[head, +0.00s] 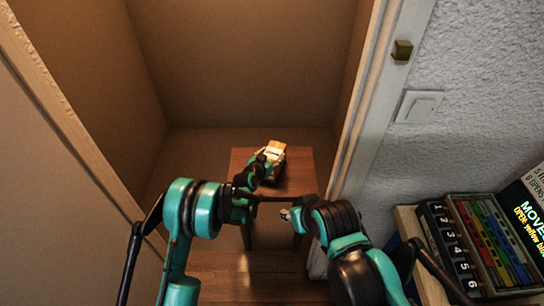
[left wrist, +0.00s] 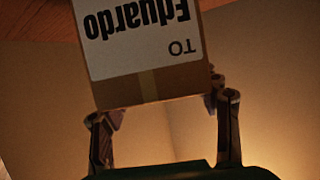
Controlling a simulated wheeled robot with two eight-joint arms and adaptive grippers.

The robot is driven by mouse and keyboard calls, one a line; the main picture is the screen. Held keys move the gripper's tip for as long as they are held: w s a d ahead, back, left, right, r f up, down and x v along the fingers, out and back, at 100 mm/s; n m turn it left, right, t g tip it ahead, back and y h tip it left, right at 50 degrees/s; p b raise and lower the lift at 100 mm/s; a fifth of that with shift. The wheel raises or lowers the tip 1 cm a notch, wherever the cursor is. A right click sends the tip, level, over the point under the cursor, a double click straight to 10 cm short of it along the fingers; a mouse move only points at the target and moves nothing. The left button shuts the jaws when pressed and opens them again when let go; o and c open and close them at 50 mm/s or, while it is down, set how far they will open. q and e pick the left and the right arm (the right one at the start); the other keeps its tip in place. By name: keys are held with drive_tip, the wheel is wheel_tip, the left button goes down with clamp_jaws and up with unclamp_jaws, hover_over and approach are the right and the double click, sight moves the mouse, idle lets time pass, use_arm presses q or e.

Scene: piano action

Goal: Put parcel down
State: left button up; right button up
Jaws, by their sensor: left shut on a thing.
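The parcel (head: 277,146) is a small tan box at the far end of my left arm, over the small wooden table (head: 303,180) in the alcove. In the left wrist view the parcel (left wrist: 150,88) has a white label reading "TO Eduardo", upside down. My left gripper (head: 270,157) is shut on the parcel, with a finger at each side of it. I cannot tell whether its underside touches the tabletop. My right gripper (head: 287,214) is in front of the table; its fingers are too small and partly hidden to read.
Door-frame posts (head: 368,110) flank the narrow alcove, close to both arms. At the right, a shelf (head: 413,222) carries a numbered black block (head: 450,250) and a rack of coloured strips (head: 490,240). Bare tabletop shows right of the parcel.

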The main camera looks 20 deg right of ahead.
use_arm(q)
drive_tip(key=o, duration=1.4)
drive_tip(key=shift+f, duration=0.1)
drive_tip(key=shift+o, duration=0.2)
